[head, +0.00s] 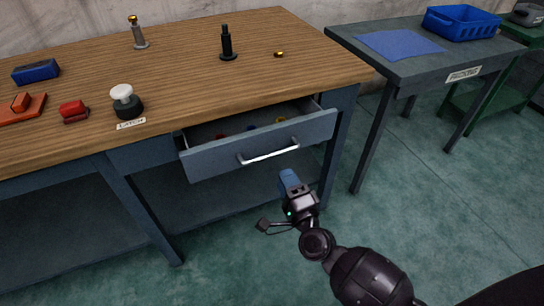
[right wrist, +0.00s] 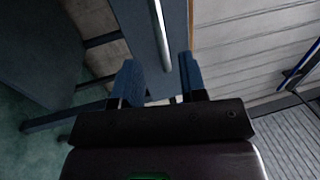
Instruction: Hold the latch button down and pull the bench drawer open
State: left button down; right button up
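The bench drawer (head: 225,157) stands partly open, with small coloured items visible inside. Its silver bar handle (head: 270,155) is bare in the head view. The latch button is a white mushroom cap (head: 122,92) on a dark round base, behind a "LATCH" label (head: 131,125) on the bench top; nothing touches it. My right gripper (head: 288,175) is just below and right of the handle, apart from it. In the right wrist view, its blue fingers (right wrist: 159,65) are spread and empty, with the handle (right wrist: 160,35) ahead of the gap. My left gripper is not in view.
The wooden bench top (head: 185,85) holds a black post (head: 226,43), a grey post (head: 138,33), a red block (head: 74,111) and a blue block (head: 36,71). A "PACKING" table (head: 410,68) with a blue bin (head: 461,22) stands right. Floor before the drawer is clear.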

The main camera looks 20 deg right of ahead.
aim_at(272, 153)
jog(key=w, duration=0.2)
jog(key=w+r, duration=0.1)
jog(key=w, duration=0.5)
jog(key=shift+w+a+r, duration=0.2)
jog(key=shift+r, duration=0.1)
grip_shut()
